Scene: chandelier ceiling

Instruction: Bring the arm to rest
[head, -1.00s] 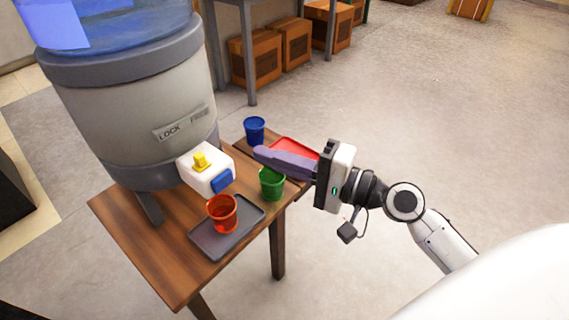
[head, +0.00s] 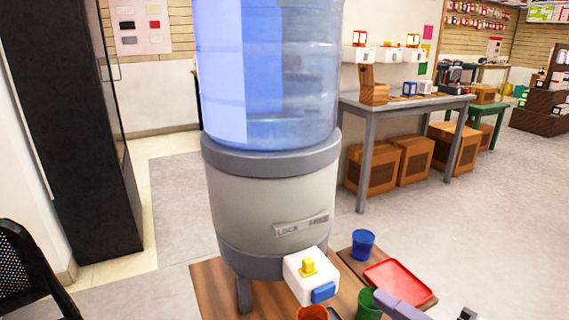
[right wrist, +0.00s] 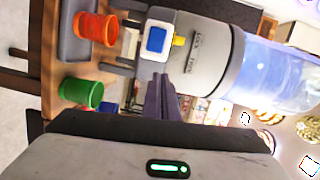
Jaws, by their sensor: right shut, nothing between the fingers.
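My right gripper (head: 388,302) shows at the bottom edge of the head view, just right of the green cup and in front of the red tray. Its purple-grey fingers (right wrist: 163,97) are closed together with nothing between them in the right wrist view. Most of the right arm is below the head view's edge. My left gripper is in neither current view.
A water dispenser (head: 255,195) with a white tap block (head: 300,275) stands on a wooden table (head: 212,285). Nearby are a blue cup (head: 362,245), a red tray (head: 402,281), a green cup (right wrist: 82,93) and an orange-red cup (right wrist: 97,28) on a grey tray (right wrist: 70,45).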

